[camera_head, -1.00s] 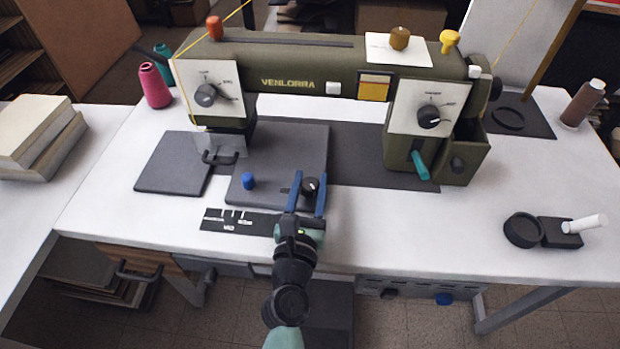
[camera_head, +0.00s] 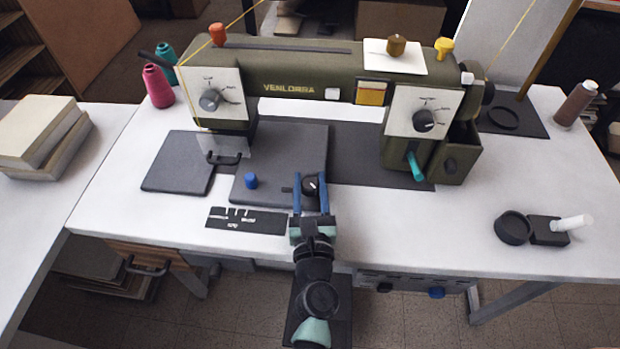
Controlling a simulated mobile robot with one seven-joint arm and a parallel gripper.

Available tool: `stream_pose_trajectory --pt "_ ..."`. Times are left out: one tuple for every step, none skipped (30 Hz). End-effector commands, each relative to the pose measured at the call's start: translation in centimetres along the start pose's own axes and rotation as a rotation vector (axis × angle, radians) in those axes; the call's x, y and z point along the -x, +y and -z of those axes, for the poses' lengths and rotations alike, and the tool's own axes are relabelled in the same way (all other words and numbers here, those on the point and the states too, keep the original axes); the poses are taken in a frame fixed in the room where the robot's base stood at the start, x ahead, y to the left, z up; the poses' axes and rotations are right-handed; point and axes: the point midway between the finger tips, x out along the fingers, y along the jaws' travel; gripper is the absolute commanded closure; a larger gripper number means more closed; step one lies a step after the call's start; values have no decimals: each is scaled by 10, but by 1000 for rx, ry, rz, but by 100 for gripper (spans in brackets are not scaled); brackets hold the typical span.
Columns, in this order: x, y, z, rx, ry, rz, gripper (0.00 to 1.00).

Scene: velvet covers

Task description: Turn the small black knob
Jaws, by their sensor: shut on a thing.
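The small black knob (camera_head: 311,187) stands on the dark plate (camera_head: 280,150) in front of the sewing machine, near the plate's front right corner. A light mark shows on it. My gripper (camera_head: 310,178) has one blue finger on the left of the knob and one on the right, and it is shut on the knob. The fingers partly hide the knob's sides, so its contact with them is hard to see.
A blue knob (camera_head: 251,181) stands on the same plate to the left. A black marked strip (camera_head: 262,222) lies on the white table just left of my gripper. The olive sewing machine (camera_head: 290,70) spans the back.

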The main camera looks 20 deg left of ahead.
Motion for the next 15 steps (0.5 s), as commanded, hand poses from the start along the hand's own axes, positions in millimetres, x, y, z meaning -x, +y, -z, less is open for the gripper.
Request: stream_pose_trajectory --pt "0 -1 -2 0 3 -15 100" --pt "0 -1 -2 0 3 -28 100" --pt "0 -2 -2 0 2 -44 100" --pt "0 -2 -2 0 2 -57 100" --pt "0 -2 -2 -1 2 -72 100" --pt "0 -2 -3 -1 2 -93 100" --pt "0 -2 -2 -2 3 -111 100" --pt "0 -2 -2 -1 3 -131 100" --pt "0 -3 -3 -1 2 -160 100" --pt "0 -3 -3 -1 1 -183 100" --pt "0 -4 -2 -1 3 -209 100" --pt "-1 -4 -2 -2 1 -246 100" --pt "-1 -4 -1 -1 2 -275 100" --pt "-1 -4 -1 -1 1 -303 100" --pt "-1 -4 0 -1 1 -341 100"
